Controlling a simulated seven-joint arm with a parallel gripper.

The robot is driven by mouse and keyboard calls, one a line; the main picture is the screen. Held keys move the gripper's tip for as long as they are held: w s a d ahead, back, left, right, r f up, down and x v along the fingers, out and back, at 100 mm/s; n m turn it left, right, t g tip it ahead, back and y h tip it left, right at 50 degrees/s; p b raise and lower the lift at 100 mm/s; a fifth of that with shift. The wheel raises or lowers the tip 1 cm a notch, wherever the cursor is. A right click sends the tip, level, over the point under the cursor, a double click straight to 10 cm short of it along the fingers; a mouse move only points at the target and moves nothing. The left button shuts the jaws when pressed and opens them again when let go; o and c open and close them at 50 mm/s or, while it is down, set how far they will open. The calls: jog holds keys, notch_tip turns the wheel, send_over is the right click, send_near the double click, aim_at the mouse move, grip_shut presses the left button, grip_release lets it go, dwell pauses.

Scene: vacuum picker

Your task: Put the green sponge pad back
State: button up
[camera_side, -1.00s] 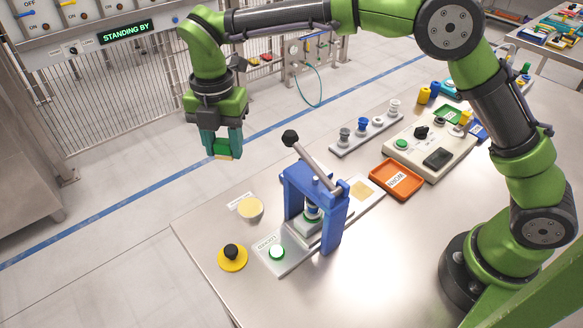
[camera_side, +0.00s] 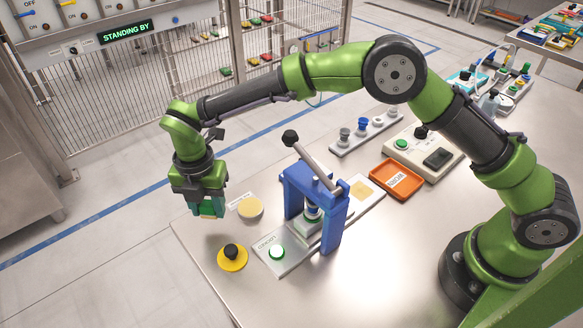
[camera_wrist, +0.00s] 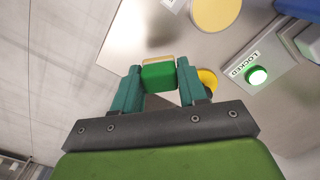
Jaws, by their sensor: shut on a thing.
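My gripper (camera_side: 208,210) is shut on the green sponge pad (camera_side: 206,209), a small green block with a pale tan face below. In the wrist view the pad (camera_wrist: 158,75) sits between the two teal fingertips. It hangs in the air near the table's far left edge. A flat round pale-yellow disc (camera_side: 250,208) lies on the table to the right of my gripper, with a small white label beside it whose text I cannot read. The disc also shows at the top of the wrist view (camera_wrist: 215,12).
A yellow base with a black knob (camera_side: 232,258) stands in front of my gripper. The blue press (camera_side: 333,222) with its raised lever and a plate with a lit green button (camera_side: 277,252) are to the right. An orange tray (camera_side: 396,181) lies farther right.

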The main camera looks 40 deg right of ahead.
aim_at(211, 217)
jog(key=shift+f, duration=1.95)
jog(key=shift+f, duration=0.1)
jog(key=o, duration=0.9)
